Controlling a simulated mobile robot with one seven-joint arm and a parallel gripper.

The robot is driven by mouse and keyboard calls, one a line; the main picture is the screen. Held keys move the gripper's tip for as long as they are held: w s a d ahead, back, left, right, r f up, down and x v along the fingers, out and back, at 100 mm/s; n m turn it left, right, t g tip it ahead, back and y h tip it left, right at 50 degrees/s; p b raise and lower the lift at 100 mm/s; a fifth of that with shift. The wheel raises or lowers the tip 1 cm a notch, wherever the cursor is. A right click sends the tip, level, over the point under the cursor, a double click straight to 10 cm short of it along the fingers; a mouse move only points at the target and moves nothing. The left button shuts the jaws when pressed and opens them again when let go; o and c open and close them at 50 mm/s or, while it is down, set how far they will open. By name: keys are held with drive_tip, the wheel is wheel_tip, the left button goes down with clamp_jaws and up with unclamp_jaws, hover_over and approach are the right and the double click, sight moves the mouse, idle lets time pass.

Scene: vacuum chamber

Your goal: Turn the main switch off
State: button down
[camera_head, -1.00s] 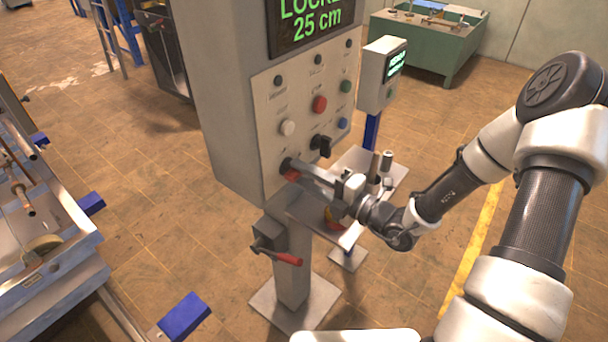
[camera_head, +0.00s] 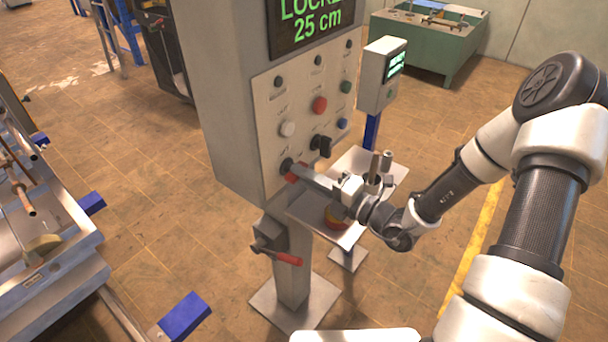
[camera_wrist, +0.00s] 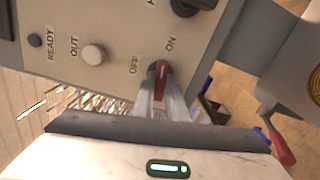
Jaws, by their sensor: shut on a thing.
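The main switch is a rotary knob with a red handle (camera_wrist: 161,74) on a dark base, low on the grey control panel. In the wrist view it sits beside the printed words OFF and ON. My gripper (camera_wrist: 161,92) has one finger on each side of the red handle and is shut on it. In the head view my gripper (camera_head: 302,174) reaches the switch (camera_head: 287,165) from the right, and its fingers hide most of the handle. I cannot tell exactly which label the handle points to.
A black knob (camera_head: 321,145) sits just above and right of the switch, with a white button (camera_head: 287,129) and a red button (camera_head: 320,104) higher up. A small metal shelf (camera_head: 349,237) lies beneath my wrist. A red-handled lever (camera_head: 287,259) projects below the panel.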

drive_tip(key=shift+n+b, duration=2.3)
drive_tip(key=shift+n, duration=5.6)
drive_tip(key=c, duration=1.8)
unclamp_jaws()
drive_tip(key=shift+o, duration=0.2)
drive_tip(key=b+v, duration=0.1)
drive_tip(key=v, duration=1.6)
drive_tip(key=shift+d, duration=0.2)
